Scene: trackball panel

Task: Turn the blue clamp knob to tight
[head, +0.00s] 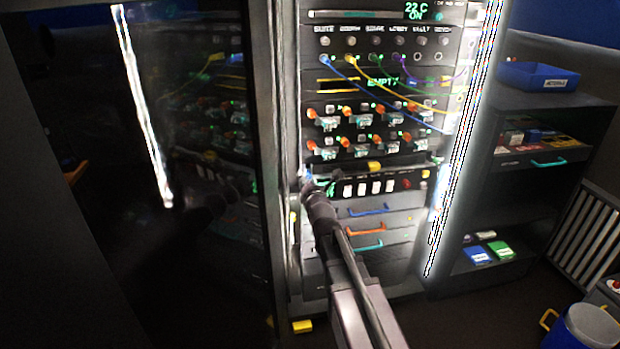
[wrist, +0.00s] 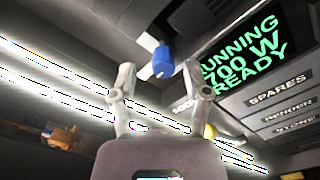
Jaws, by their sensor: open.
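The blue clamp knob (wrist: 162,61) shows in the wrist view on a dark panel face, left of a green-lettered screen (wrist: 242,55) that reads "RUNNING 700 W READY". My gripper (wrist: 159,72) is open, one finger on each side of the knob in the picture. I see no finger touching the knob, and the depth between them is hard to tell. In the head view my gripper (head: 307,183) is at the left edge of the rack, beside a row of white switches (head: 362,189). There the knob is not clearly seen behind my gripper.
The rack holds cables, orange-handled valves (head: 330,122) and drawers with coloured handles (head: 365,228) below the switches. An open dark door (head: 210,230) stands left of my arm. A bright strip (head: 465,130) lines the rack's right side. Shelves (head: 540,160) stand further right.

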